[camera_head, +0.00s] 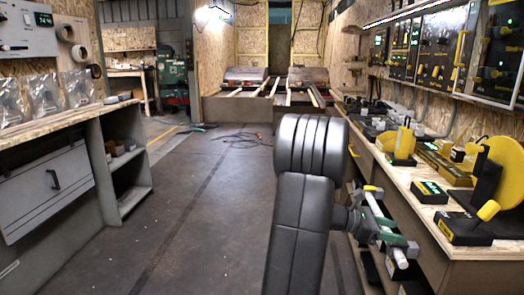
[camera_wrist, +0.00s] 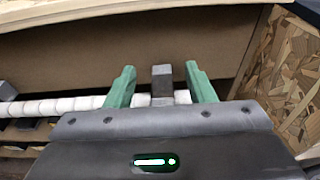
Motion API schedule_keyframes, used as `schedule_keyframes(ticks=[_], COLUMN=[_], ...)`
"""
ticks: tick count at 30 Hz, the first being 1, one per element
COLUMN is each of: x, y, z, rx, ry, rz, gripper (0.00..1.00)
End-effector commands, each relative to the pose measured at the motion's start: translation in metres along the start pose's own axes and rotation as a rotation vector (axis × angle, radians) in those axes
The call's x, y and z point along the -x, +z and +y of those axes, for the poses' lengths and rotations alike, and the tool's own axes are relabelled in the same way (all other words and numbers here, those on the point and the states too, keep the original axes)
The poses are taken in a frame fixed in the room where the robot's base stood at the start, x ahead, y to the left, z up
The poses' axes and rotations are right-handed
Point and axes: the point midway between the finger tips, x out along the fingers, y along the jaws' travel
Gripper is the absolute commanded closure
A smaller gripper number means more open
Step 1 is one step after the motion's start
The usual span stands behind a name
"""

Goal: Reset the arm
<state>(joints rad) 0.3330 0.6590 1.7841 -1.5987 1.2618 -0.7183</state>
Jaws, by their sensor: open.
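My gripper (camera_head: 385,232) is at the end of my dark arm, beside the front of the right-hand workbench (camera_head: 455,248) and below its top. In the wrist view, its two green fingers (camera_wrist: 162,80) stand apart. A small dark grey block shows between the fingers; I cannot tell whether it is part of the gripper or lies beyond it. A pale segmented rod (camera_wrist: 60,106) runs across behind the fingers. I see nothing clearly gripped.
Yellow and black tools (camera_head: 402,146) crowd the right bench top. A grey cabinet and shelf unit (camera_head: 118,165) line the left side. The floor between (camera_head: 200,210) is mostly clear, with dark cables (camera_head: 245,138) farther back, before a raised platform with ramps.

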Motion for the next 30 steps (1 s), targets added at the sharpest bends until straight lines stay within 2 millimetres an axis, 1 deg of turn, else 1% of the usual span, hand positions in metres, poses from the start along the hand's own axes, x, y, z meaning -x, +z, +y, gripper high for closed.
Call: schedule_keyframes(ticks=[2, 11, 30], x=[-0.002, -0.010, -0.029], y=[0.007, 0.018, 0.035], z=[0.000, 0.000, 0.000], rx=[-0.007, -0.006, -0.003], ry=[0.000, 0.001, -0.002], rz=[0.062, 0.259, 0.595], gripper=[0.51, 0.51, 0.51])
